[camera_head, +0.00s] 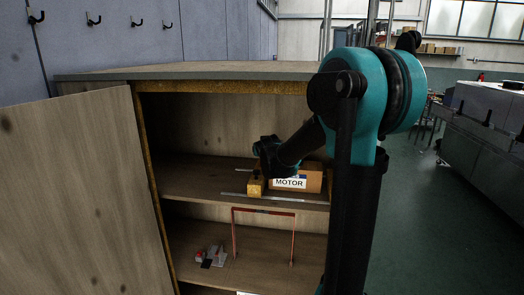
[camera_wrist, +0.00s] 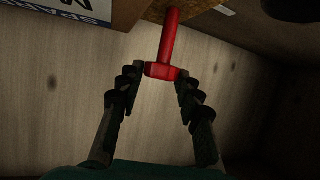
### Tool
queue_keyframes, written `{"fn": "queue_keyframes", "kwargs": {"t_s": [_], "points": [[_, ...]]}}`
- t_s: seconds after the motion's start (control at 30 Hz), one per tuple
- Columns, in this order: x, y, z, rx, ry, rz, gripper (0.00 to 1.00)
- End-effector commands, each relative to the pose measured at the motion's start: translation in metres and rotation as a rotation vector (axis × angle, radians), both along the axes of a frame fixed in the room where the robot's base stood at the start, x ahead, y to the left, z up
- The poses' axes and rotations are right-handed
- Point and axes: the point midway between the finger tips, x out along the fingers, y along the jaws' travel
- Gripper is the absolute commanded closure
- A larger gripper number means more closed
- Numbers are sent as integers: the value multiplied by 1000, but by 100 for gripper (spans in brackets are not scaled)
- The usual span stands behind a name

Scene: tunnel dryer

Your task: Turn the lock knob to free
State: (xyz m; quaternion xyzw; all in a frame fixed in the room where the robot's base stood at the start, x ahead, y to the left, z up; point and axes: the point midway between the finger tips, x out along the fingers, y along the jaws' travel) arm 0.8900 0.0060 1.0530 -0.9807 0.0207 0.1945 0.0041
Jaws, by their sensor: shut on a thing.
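The lock knob (camera_wrist: 167,45) is a red T-shaped piece with a stem and a short crossbar. In the wrist view it stands out from a brown speckled block (camera_wrist: 155,12) at the top. My gripper (camera_wrist: 162,73) has its two dark fingers on either side of the crossbar, shut on it. In the head view my gripper (camera_head: 268,155) is inside an open cabinet, just above a small yellow-brown block (camera_head: 255,188). The knob cannot be made out there, with my gripper and arm in front. Its turn setting cannot be read.
A cardboard box (camera_head: 314,181) labelled MOTOR sits right of the block on the upper shelf (camera_head: 195,183). The open cabinet door (camera_head: 75,190) stands at left. A red frame (camera_head: 264,209) and small items (camera_head: 212,257) are below. The cabinet top (camera_head: 200,71) is clear.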

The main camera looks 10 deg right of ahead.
Motion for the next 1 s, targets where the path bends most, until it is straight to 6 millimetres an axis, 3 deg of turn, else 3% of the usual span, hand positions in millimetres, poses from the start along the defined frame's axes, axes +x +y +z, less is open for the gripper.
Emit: {"fn": "queue_keyframes", "kwargs": {"t_s": [0.3, 0.33, 0.5, 0.83, 1.0], "points": [[0, 0, -1, -1, 2, -1, 94], [0, 0, -1, 0, 2, -1, 63], [0, 0, -1, 0, 2, -1, 44], [-2, 0, 1, 0, 1, 0, 44], [-16, 1, 6, 0, 1, 0, 44]]}}
